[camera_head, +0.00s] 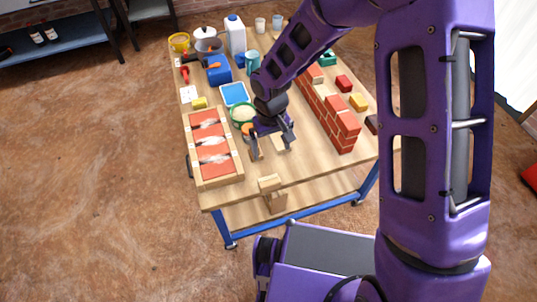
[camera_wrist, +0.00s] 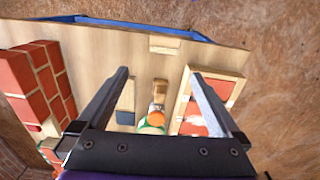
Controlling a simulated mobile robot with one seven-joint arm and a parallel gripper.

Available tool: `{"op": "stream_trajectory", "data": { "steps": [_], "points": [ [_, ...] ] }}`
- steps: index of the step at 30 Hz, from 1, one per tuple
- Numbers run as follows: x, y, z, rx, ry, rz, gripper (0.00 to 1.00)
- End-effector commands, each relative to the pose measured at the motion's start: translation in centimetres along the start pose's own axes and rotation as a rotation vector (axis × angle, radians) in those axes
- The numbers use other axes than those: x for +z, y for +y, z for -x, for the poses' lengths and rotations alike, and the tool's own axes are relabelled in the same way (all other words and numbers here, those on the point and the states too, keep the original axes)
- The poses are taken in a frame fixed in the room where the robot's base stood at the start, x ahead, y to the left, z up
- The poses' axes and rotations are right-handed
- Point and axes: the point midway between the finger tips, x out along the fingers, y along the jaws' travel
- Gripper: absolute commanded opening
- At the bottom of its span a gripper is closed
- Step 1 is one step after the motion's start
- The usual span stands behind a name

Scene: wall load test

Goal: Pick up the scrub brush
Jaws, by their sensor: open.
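A brush-like thing, which I take for the scrub brush, lies on the table with a brown end (camera_wrist: 160,88), a pale band and a rounded orange end (camera_wrist: 156,117). I cannot be certain that it is the scrub brush. In the head view its orange part (camera_head: 247,130) shows beside my gripper (camera_head: 271,150). My gripper is open and empty, pointing down over the table. In the wrist view my gripper (camera_wrist: 162,80) has its fingers on either side of the brush, apart from it. The exact height is unclear.
A brick wall (camera_head: 330,110) stands on one side and a wooden-framed brick panel (camera_head: 214,170) on the other. A green-rimmed bowl (camera_head: 243,114) is just behind. A dark-and-beige block (camera_wrist: 125,105) lies nearby. A wooden piece (camera_head: 271,188) sits at the front edge.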

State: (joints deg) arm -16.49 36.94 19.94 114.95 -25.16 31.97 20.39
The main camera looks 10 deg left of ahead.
Motion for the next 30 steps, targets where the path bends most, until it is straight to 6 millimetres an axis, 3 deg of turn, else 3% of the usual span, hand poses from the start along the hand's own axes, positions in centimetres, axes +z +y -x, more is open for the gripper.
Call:
{"op": "stream_trajectory", "data": {
  "steps": [5, 18, 30],
  "points": [
    [0.4, -0.7, -1.5, -0.023, -0.008, -0.016, 1.00],
    [0.5, -0.9, -10.6, -0.022, -0.008, -0.013, 1.00],
    [0.5, -0.9, -14.4, -0.021, -0.008, -0.013, 1.00]
  ]
}}
